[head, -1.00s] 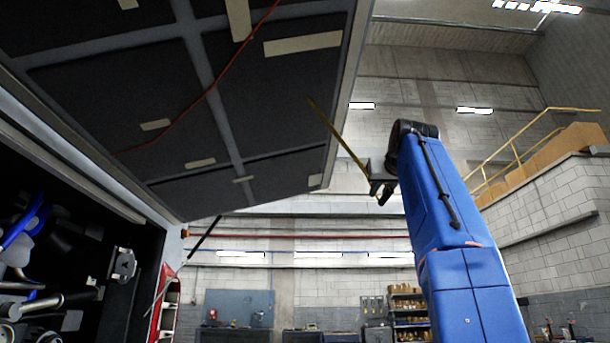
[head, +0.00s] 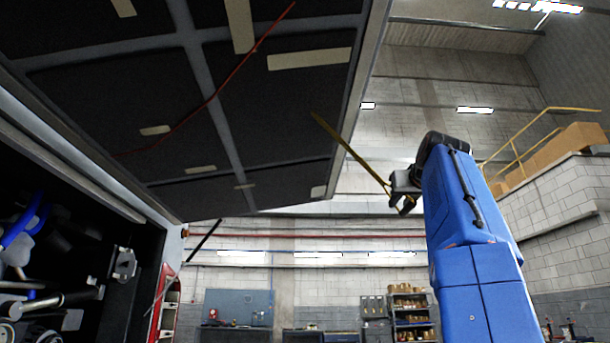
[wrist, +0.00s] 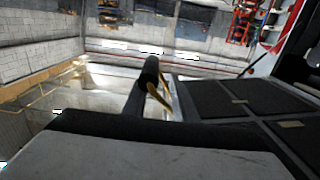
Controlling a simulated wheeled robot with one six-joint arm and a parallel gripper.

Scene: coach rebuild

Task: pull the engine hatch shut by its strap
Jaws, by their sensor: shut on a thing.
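The engine hatch (head: 120,113) is raised at the upper left in the head view, its dark padded underside showing. It also shows at the right of the wrist view (wrist: 215,98). A yellow strap (head: 347,149) runs taut from the hatch underside down to my gripper (head: 402,204). My gripper is shut on the lower end of the strap, to the right of and below the hatch's edge. In the wrist view the strap (wrist: 157,97) emerges beside the dark fingers. The engine bay (head: 72,265) is open at the lower left.
A dark strut (head: 204,240) stands between the bay side and the hatch. A brick wall and a yellow railing (head: 515,150) are at the right. Shelves (head: 410,312) and a workbench stand at the back. The air around my gripper is clear.

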